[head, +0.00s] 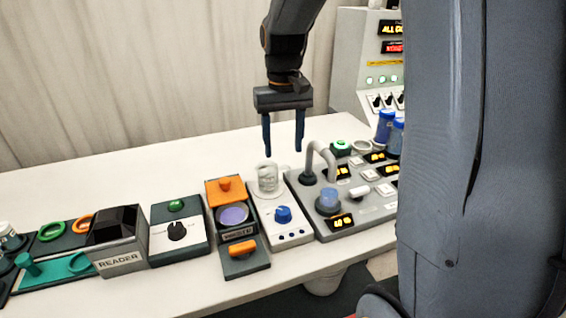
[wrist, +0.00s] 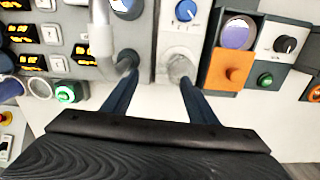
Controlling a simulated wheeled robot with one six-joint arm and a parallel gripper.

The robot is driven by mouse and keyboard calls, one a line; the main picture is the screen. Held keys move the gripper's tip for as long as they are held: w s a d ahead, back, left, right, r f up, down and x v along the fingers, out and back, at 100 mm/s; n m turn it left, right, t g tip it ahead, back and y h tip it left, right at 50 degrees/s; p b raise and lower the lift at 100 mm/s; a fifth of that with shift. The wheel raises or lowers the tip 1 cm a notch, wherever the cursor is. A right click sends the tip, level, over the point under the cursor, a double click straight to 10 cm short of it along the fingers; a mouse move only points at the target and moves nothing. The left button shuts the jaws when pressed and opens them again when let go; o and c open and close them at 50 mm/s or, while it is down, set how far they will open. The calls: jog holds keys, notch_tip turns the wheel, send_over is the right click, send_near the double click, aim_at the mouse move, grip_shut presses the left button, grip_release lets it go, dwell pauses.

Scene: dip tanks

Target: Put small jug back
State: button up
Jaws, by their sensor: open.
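A small clear glass vessel that looks like the small jug (head: 268,178) stands upright on the white stirrer unit with a blue knob (head: 284,215). In the wrist view the small jug (wrist: 180,68) lies just ahead of the right fingertip. My gripper (head: 283,152) points down, open and empty, above and slightly right of the jug in the head view. Its two blue fingers also show in the wrist view (wrist: 159,78). Whether a finger touches the jug cannot be told; a gap seems to show in the head view.
A grey curved spout (head: 322,158) rises close right of the jug on a grey panel with several displays. An orange-topped unit (head: 225,188) stands close left. Blue-lidded jars (head: 385,127) stand at the right. The white table behind the units (head: 150,165) is clear.

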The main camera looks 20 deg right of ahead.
aim_at(283, 167)
jog(key=shift+r+b, duration=0.3)
jog(key=shift+r, duration=1.8)
